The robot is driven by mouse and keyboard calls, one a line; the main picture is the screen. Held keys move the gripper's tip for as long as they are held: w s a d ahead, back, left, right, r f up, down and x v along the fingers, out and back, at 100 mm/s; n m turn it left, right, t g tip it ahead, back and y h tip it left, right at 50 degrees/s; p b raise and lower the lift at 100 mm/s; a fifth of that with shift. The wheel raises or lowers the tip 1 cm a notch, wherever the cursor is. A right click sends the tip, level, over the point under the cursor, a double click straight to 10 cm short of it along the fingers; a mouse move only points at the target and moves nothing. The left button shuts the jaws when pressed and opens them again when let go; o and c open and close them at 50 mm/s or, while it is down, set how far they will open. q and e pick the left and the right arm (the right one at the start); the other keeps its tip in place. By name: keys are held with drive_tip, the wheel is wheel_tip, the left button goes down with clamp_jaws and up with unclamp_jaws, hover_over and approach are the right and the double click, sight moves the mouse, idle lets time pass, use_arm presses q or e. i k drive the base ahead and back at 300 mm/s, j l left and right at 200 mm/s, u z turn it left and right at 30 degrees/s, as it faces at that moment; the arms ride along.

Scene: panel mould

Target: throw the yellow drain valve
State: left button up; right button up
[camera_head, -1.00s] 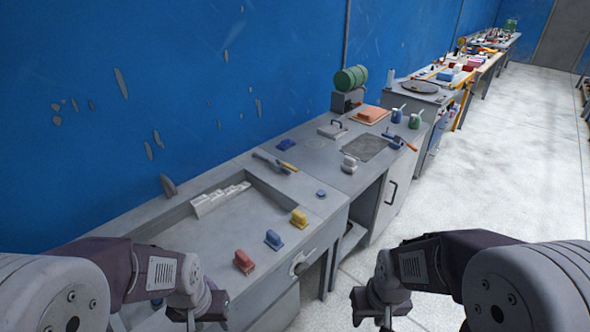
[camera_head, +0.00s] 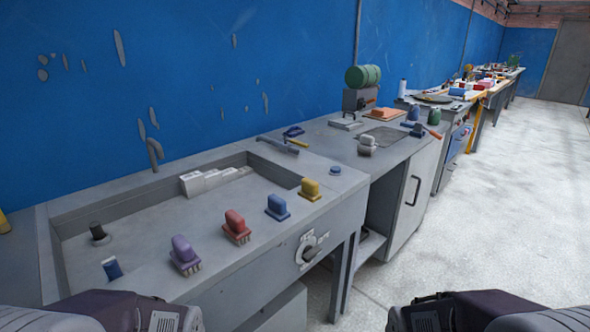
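A yellow block-shaped piece (camera_head: 310,189) stands on the front ledge of the grey sunken basin (camera_head: 135,208), at the right end of a row. Blue (camera_head: 277,206), red (camera_head: 236,225) and purple (camera_head: 183,253) pieces of like shape stand to its left. I cannot tell from its look alone that the yellow piece is the drain valve. Another yellow thing shows only in part at the left edge (camera_head: 4,224). Links of both my arms show at the bottom edge. Both grippers are out of the picture, well short of the yellow piece.
A round dial with a lever (camera_head: 309,249) is on the front face below the yellow piece. White stepped blocks (camera_head: 212,180), a dark plug-like piece (camera_head: 98,233) and a small blue piece (camera_head: 112,268) are in the basin. Clear floor (camera_head: 500,210) lies to the right.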

sight(295, 141)
drive_tip(key=i+l+u, duration=0.25)
drive_tip(key=l+u, duration=0.2)
drive_tip(key=i+l+u, duration=0.1)
drive_tip(key=l+u, duration=0.15)
drive_tip(key=l, duration=0.1)
